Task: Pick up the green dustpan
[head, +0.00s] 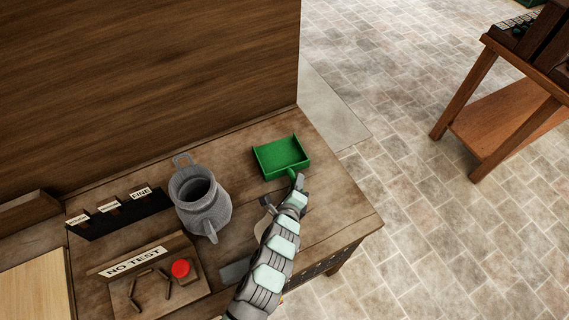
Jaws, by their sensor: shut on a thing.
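The green dustpan (281,157) lies on the wooden bench top (237,151), near its back right part. Its tray faces up and its short handle points toward the front. My gripper (296,183) reaches in from the front and is shut on the dustpan's handle. The fingers hide most of the handle. I cannot tell whether the pan touches the bench or is just above it.
A grey jug (203,203) stands left of my arm. A labelled rack (118,212) and a "NO TEST" board (148,277) with a red button (181,268) are further left. A wooden panel (150,80) rises behind. A side table (510,110) stands apart at right.

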